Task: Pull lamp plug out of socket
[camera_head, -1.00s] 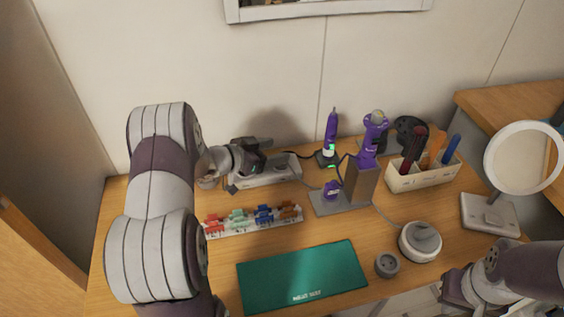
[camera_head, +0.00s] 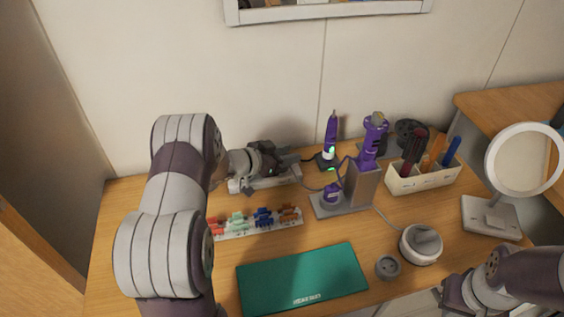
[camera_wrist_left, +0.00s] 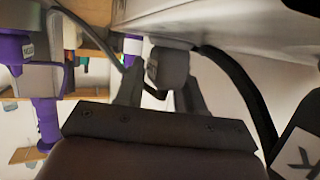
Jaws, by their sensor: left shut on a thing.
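The white power strip (camera_head: 283,179) lies at the back of the desk, partly covered by my left gripper (camera_head: 274,165). In the left wrist view, my left gripper (camera_wrist_left: 160,88) is shut on a grey plug (camera_wrist_left: 166,68) between its dark fingers, close to the pale strip surface (camera_wrist_left: 230,22). Whether the plug's pins are in the socket is hidden. A round ring-framed lamp or mirror (camera_head: 527,130) stands at the right. My right gripper (camera_head: 453,295) is low at the right, apart from the strip; its fingers are unclear.
A purple trimmer (camera_head: 331,137) on a charger and a purple device on a stand (camera_head: 361,187) are right of the strip. Colored clips (camera_head: 263,217) lie in front of it. A green mat (camera_head: 302,278), a round grey device (camera_head: 420,243) and a brush box (camera_head: 425,178) are nearby.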

